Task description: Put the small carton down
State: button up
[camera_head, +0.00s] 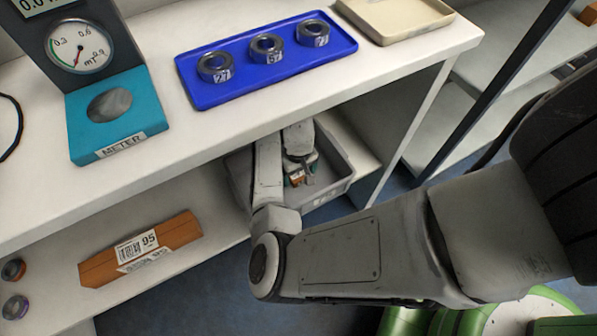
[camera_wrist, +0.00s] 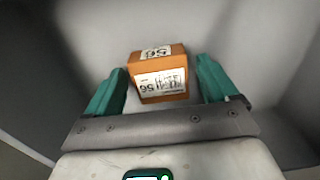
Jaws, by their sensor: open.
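The small carton (camera_wrist: 160,80) is orange-brown with white printed labels. In the wrist view it sits between the two teal fingers of my gripper (camera_wrist: 162,75), which is open, with a gap visible on the right side. The carton seems to rest on the floor of a grey bin; its contact with the floor is hidden. In the head view my gripper (camera_head: 302,168) reaches down into the grey bin (camera_head: 338,185) under the counter, and only a small bit of the carton (camera_head: 297,178) shows beside the fingers.
The white counter (camera_head: 160,165) overhangs the bin. It carries a meter (camera_head: 105,110), a blue tray (camera_head: 205,98) with labelled rings, and a beige tray (camera_head: 395,30). A long orange carton (camera_head: 180,232) and small rings (camera_head: 14,270) lie on the lower shelf.

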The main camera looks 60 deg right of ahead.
aim_at(299, 174)
notch_tip(299, 174, up, 12)
jog(key=p, duration=0.3)
jog(key=shift+c, duration=0.2)
dwell(1.3)
